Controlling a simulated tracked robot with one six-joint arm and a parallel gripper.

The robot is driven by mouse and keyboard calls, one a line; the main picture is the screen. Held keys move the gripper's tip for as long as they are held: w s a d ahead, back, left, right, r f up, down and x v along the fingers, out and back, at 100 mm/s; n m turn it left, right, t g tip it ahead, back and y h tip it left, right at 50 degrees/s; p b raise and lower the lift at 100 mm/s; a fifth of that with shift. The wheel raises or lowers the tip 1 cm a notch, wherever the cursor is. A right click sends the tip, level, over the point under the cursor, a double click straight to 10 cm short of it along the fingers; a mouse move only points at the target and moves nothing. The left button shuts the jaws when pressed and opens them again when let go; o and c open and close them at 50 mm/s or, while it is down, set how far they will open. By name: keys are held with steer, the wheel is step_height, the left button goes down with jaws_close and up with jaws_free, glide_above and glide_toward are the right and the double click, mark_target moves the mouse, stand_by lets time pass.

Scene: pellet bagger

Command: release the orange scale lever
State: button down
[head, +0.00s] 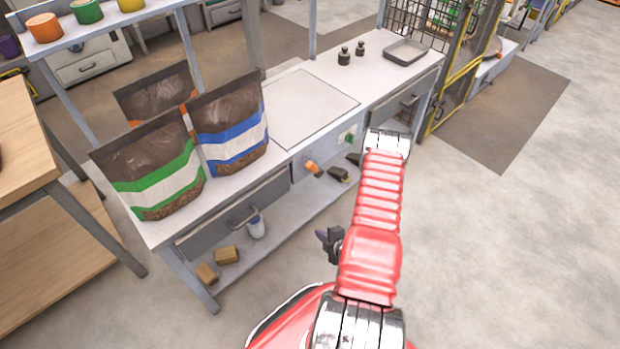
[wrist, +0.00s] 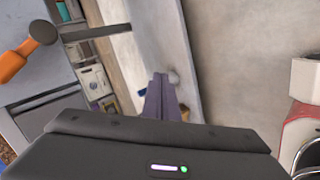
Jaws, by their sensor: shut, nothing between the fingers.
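The orange scale lever (head: 312,168) sticks out from the front of the bench, below the flat scale plate (head: 308,105). In the wrist view the lever's orange grip (wrist: 13,62) is at the upper left, beside a dark round-ended part. My gripper (head: 321,236) is in front of the bench, lower than the lever in the head view and apart from it. Its purple fingers (wrist: 162,97) are together in the wrist view, with nothing between them. The lever lies off to the left of the fingers there.
Bags with green (head: 160,180) and blue (head: 232,135) bands stand on the bench's left part. Two dark weights (head: 344,56) and a grey tray (head: 405,51) are at its far end. A drawer handle (head: 244,217) juts out front. Floor at right is clear.

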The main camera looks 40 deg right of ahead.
mark_target(314, 169)
steer(key=w+r+n+t+h, duration=0.2)
steer(key=r+n+t, duration=0.6)
steer(key=r, duration=0.6)
steer(key=shift+w+d+n+t, duration=0.3)
steer(key=shift+w+n, duration=0.3)
steer(key=shift+w, duration=0.2)
steer(key=shift+w, duration=0.15)
steer(key=w+d+r, duration=0.3)
steer(key=w+d, duration=0.2)
steer(key=w, duration=0.4)
steer(key=shift+w+d, duration=0.15)
steer(key=shift+w, duration=0.15)
